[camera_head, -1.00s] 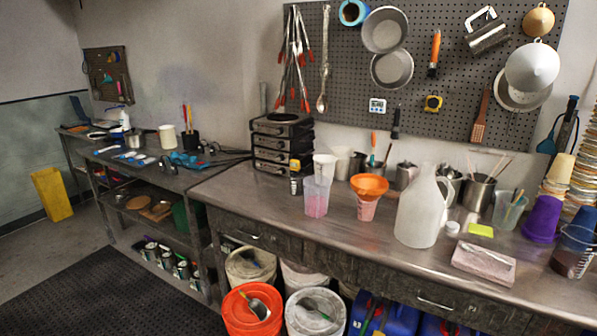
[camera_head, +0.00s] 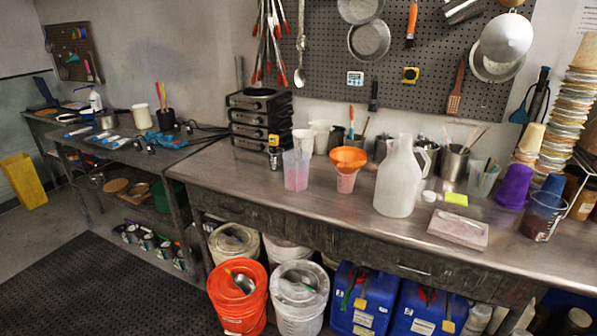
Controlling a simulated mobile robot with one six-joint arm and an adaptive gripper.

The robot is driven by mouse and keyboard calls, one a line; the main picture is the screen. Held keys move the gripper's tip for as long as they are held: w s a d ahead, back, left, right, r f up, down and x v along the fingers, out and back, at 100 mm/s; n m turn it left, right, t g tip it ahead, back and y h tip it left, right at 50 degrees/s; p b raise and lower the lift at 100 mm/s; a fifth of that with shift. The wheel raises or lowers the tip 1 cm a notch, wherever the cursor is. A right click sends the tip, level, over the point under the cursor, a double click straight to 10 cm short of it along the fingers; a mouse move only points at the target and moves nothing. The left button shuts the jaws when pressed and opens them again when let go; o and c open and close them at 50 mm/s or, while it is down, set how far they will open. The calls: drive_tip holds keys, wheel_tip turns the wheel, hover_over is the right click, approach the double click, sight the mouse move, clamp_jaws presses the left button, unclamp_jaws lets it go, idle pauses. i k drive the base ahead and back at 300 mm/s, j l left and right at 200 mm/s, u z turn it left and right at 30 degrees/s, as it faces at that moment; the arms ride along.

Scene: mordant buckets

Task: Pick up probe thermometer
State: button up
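I cannot clearly make out a probe thermometer in the head view. A thin light stick (camera_head: 458,222) lies on a pinkish slab (camera_head: 456,233) on the right part of the long metal workbench (camera_head: 330,217); it is too small to tell what it is. A small white device with a display (camera_head: 355,78) hangs on the pegboard (camera_head: 425,60). My gripper is not in view.
A white jug (camera_head: 396,185), an orange funnel (camera_head: 348,157) on a cup, a pink-stained beaker (camera_head: 296,170) and a purple cup (camera_head: 514,187) stand on the bench. Buckets, including an orange one (camera_head: 238,305), and blue containers (camera_head: 362,305) stand below. Black matting (camera_head: 90,290) is clear.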

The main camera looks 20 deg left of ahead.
sight(274, 140)
drive_tip(key=i+j, duration=0.35)
drive_tip(key=j, duration=0.15)
drive_tip(key=i+j+u, duration=0.15)
drive_tip(key=i+j, duration=0.2)
drive_tip(key=j, duration=0.15)
